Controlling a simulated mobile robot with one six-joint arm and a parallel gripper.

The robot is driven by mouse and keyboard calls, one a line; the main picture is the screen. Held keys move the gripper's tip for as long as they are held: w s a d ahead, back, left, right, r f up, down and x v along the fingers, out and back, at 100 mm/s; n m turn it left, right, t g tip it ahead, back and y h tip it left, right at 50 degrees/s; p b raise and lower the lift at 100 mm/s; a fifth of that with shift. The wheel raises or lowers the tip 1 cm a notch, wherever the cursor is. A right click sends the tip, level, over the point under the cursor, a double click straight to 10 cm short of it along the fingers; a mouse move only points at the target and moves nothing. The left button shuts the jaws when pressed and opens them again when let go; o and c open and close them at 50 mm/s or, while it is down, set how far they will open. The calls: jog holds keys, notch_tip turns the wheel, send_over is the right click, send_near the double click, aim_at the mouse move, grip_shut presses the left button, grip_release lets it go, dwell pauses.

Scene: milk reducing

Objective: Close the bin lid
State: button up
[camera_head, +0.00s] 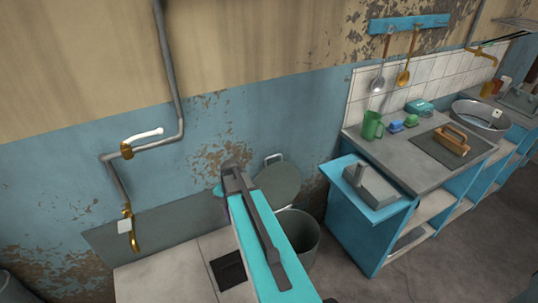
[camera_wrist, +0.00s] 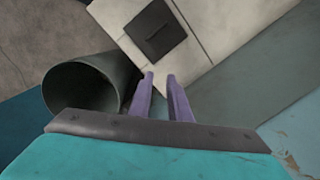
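The grey cylindrical bin (camera_head: 304,238) stands on the floor right of my arm, and my arm hides part of it. Its round lid (camera_head: 280,184) is raised, leaning up toward the wall behind the bin, with a handle at its top edge. The wrist view shows the open mouth of the bin (camera_wrist: 88,86), dark inside, left of my fingers. My gripper (camera_wrist: 160,78) has two purple fingers apart with nothing visible between them. In the head view the fingers are hidden behind the end of my arm, left of the lid.
A pale tiled surface (camera_head: 183,283) with a dark square hatch (camera_head: 229,270) lies left of my arm. A blue cabinet (camera_head: 352,232) stands right of the bin, with a grey box (camera_head: 371,185) on its top. Pipes (camera_head: 176,85) run along the wall.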

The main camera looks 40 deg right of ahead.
jog(key=w+d+r+m+t+h, duration=0.1)
jog(key=d+r+m, duration=0.7)
jog(key=d+r, duration=1.7)
jog(key=t+h, duration=0.1)
jog(key=t, duration=0.1)
jog(key=shift+w+d+r+m+t+p, duration=0.25)
jog(key=shift+w+r+m+t+p, duration=0.05)
jog(key=shift+w+r+m+p, duration=0.1)
jog(key=shift+p+x, duration=1.65)
jog(key=shift+x, duration=5.25)
grip_shut()
